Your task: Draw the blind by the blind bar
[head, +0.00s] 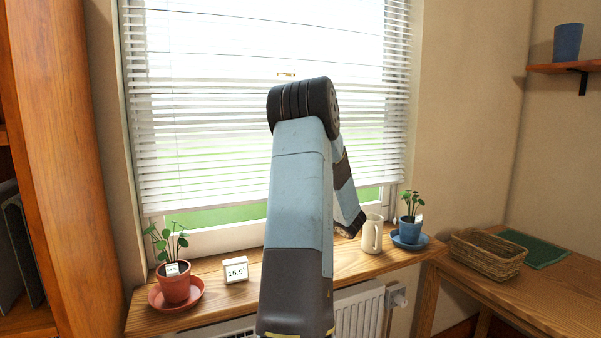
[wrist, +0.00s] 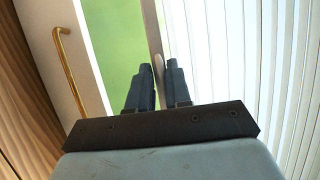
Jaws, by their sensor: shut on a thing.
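The white slatted blind (head: 200,160) hangs over most of the window in the head view, with green showing below its lower edge. In the wrist view its slats (wrist: 245,60) fill the right side. The blind bar (wrist: 152,25) is a narrow greyish strip along the slats' edge. My gripper (wrist: 161,66) is shut on the blind bar, one dark finger on each side of it. In the head view my arm hides the gripper and the middle of the bar.
Below the window, the wooden sill holds a red potted plant (head: 174,281), a small white display (head: 236,270), a cream mug (head: 372,234) and a blue potted plant (head: 411,224). A wicker basket (head: 488,254) stands on the right-hand table. A brass handle (wrist: 66,65) shows in the wrist view.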

